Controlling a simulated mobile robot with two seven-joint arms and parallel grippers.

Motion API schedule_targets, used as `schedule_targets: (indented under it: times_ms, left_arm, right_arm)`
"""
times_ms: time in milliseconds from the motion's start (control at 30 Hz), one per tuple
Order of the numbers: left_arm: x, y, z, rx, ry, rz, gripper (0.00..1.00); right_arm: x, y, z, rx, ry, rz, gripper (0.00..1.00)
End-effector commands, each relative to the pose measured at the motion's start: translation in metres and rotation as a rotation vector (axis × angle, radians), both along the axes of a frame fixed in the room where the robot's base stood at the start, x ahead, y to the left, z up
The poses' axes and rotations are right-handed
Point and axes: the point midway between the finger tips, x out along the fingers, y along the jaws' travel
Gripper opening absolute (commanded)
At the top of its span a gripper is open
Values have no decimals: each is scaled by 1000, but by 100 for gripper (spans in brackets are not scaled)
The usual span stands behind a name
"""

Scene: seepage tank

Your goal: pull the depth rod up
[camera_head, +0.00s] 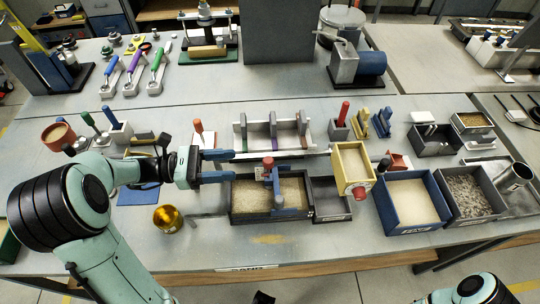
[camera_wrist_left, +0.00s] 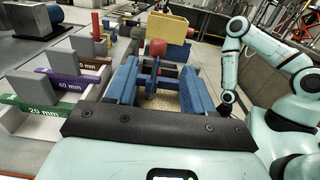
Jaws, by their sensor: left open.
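The seepage tank (camera_head: 236,206) is a dark open box of sand at the middle front of the table. The depth rod's red knob (camera_head: 268,161) stands above it on a grey and blue frame (camera_head: 277,188). My left gripper (camera_head: 234,166) comes from the left, its two blue fingers apart and pointing at the knob. In the head view the knob is just beyond the fingertips. In the left wrist view the knob (camera_wrist_left: 157,47) shows between the fingers (camera_wrist_left: 160,75), with no visible contact. The rod's lower part is hidden. My right gripper is not visible.
A slotted rack (camera_head: 240,142) with marked dividers stands behind the tank. A yellow box (camera_head: 337,172) is raised to its right, above a grey tray (camera_head: 326,206). A blue sand tray (camera_head: 406,231) stands further right. A yellow cup (camera_head: 167,218) stands front left.

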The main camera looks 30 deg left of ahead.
Motion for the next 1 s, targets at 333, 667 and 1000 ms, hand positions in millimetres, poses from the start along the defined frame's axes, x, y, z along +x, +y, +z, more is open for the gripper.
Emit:
schedule_targets:
  times_ms: [333,667,1000]
  left_arm:
    - [38,-63,1,-2,-1,-5,52]
    - [54,-89,0,-1,0,-2,52]
    - [55,-90,0,0,0,-1,30]
  right_arm:
    - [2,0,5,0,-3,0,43]
    - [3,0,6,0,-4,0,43]
    - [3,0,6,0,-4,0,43]
